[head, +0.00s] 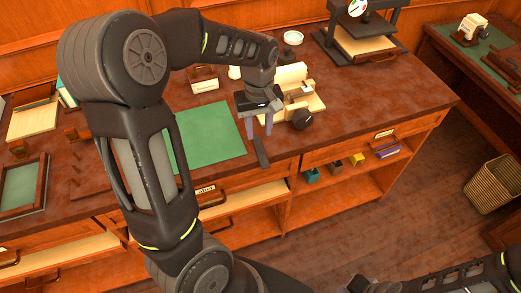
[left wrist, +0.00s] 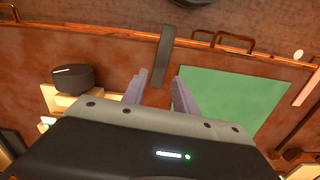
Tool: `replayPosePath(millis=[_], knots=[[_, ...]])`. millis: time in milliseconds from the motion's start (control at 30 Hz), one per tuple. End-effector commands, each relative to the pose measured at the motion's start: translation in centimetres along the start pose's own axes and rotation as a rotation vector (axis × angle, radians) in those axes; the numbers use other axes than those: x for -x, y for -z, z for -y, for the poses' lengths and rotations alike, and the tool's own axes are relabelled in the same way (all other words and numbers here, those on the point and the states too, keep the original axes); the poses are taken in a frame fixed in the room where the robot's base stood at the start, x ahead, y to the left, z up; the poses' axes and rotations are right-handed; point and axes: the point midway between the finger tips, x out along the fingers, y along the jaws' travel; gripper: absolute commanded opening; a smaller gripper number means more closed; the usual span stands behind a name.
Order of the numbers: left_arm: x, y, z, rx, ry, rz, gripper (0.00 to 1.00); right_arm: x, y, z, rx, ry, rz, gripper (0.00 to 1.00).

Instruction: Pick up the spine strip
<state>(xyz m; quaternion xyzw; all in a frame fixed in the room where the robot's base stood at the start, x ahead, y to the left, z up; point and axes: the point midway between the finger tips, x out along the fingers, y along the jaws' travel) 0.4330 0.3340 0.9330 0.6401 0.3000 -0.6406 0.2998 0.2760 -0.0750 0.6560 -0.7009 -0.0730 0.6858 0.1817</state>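The spine strip (head: 261,152) is a thin dark grey bar at the front edge of the wooden bench, beside the green mat. In the left wrist view the strip (left wrist: 163,52) lies across the bench edge, one end seeming to stick out past it. My left gripper (head: 260,134) points down over the strip's inner end. In the left wrist view its two fingers (left wrist: 158,92) are apart, with the strip in line with the gap between them; I cannot tell whether they touch it. My right gripper (head: 368,285) shows only partly at the bottom edge, its fingers unclear.
The green mat (head: 209,135) lies left of the strip. A cream device with a dark round knob (head: 303,119) stands close on the gripper's right. A press (head: 362,40) stands at the back right. Drawers and open shelves (head: 345,185) lie below the edge. A wicker basket (head: 493,184) stands on the floor.

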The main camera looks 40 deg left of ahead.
Motion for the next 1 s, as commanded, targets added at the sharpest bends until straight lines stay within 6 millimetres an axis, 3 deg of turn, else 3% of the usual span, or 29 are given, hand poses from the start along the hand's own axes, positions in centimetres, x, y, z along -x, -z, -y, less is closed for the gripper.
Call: replayPosePath(millis=[267, 600, 1000], knots=[[-0.8, 0.0, 0.0, -0.001, 0.002, 0.002, 0.35, 0.3, 0.0, 0.1, 0.0, -0.001, 0.001, 0.0], [-5.0, 0.1, 0.1, -0.001, 0.001, 0.0, 0.35, 1.0, -0.1, 0.3, -0.003, -0.004, 0.003, 0.0], [-5.2, 0.2, 0.0, -0.001, -0.001, 0.0, 0.35, 1.0, -0.1, 0.3, -0.003, -0.004, 0.003, 0.0]])
